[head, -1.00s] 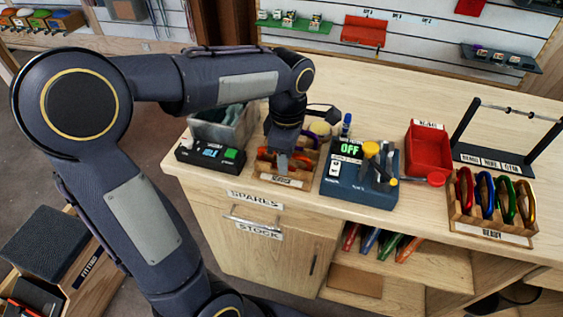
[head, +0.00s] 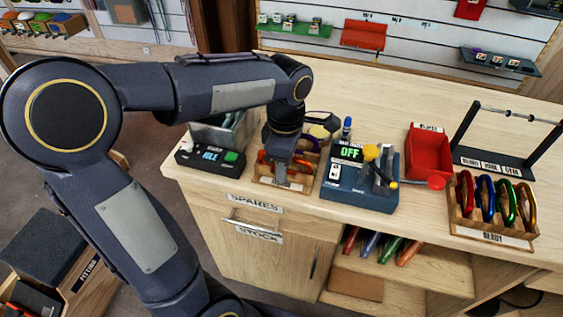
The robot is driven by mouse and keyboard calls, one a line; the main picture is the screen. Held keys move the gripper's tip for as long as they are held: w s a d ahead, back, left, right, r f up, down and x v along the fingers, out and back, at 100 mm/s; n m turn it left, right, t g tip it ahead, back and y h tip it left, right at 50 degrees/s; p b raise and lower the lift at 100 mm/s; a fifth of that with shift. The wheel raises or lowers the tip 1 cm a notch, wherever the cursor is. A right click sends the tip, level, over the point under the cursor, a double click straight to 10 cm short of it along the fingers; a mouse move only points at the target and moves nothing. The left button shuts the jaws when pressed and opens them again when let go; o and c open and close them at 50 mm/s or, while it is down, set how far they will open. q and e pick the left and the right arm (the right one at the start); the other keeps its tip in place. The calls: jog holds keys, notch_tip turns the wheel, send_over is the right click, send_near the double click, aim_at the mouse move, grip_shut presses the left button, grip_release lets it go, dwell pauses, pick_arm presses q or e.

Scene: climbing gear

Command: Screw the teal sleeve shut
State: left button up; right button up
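My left gripper (head: 280,174) points down at the front of a small wooden rack (head: 262,181) on the counter. It hides part of the rack, and I cannot see whether its fingers are apart or hold anything. Orange (head: 263,157) and purple (head: 311,145) carabiners show around the gripper in the rack. I cannot make out a teal sleeve; it may be hidden behind the gripper or too small to see. My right gripper is not in view.
A black box (head: 210,158) reading IDLE stands left of the rack, before a grey bin (head: 201,134). Right are a blue tester (head: 350,190) reading OFF, a red bin (head: 430,155), a black bar stand (head: 462,137) and a READY rack (head: 490,236) of several coloured carabiners.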

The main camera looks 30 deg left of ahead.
pick_arm(q)
jog(key=shift+s+r, duration=0.1)
jog(key=shift+r, duration=0.05)
jog(key=shift+r+p, duration=0.6)
jog(key=shift+p, duration=0.05)
jog(key=shift+w+a, duration=0.15)
jog(key=shift+w, duration=0.55)
notch_tip(320, 180, up, 10)
jog(key=p, duration=0.9)
